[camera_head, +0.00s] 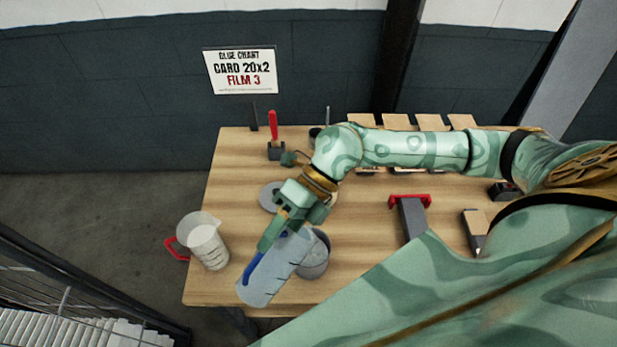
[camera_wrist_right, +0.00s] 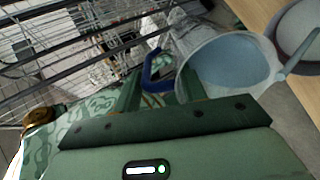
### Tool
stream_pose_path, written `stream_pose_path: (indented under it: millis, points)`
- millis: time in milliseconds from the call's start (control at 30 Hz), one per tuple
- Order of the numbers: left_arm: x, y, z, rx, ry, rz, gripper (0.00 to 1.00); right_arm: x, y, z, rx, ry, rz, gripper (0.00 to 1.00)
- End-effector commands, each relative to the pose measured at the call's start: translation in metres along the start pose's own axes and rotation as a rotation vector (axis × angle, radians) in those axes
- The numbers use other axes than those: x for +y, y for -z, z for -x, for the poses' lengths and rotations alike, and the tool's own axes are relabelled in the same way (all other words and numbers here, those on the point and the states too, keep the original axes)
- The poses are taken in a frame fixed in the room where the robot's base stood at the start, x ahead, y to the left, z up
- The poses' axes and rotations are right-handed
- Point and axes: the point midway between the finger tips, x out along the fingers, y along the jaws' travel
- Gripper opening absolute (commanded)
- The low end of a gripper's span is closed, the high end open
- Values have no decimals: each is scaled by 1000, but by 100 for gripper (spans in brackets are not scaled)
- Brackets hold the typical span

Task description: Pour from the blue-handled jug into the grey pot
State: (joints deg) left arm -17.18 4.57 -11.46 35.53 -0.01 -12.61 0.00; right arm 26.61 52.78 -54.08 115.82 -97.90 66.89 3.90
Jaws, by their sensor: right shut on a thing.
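The blue-handled jug (camera_head: 262,284) is clear and marked with lines. It is held tilted near the table's front left, its upper end close beside or over the grey pot (camera_head: 316,262). My right gripper (camera_head: 272,236) is shut on its blue handle (camera_head: 253,267). In the right wrist view the jug (camera_wrist_right: 225,66) shows its open mouth with pale blue-grey inside, and its blue handle (camera_wrist_right: 157,72) is at the jaws. The grey pot (camera_wrist_right: 300,28) is at the upper right there, near the jug's spout. I cannot see whether liquid is flowing. My left gripper is out of view.
A red-handled jug (camera_head: 208,246) stands at the table's left edge. A grey disc (camera_head: 269,196) lies behind the pot. A red-handled tool (camera_head: 273,126) stands upright behind it. A red-topped grey piece (camera_head: 411,216) is right of the pot. Bare wood (camera_head: 362,225) lies between them.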

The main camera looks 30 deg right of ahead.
Motion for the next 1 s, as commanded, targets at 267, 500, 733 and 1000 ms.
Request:
stream_pose_path:
  millis: [267,500,733,1000]
  points:
    - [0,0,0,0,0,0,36,1,0,0,0,-3,1,0]
    - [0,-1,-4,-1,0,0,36,-1,0,0,0,-12,1,0]
    - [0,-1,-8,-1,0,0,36,-3,0,0,0,-28,0,0]
    - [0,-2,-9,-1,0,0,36,-3,0,1,0,-35,1,0]
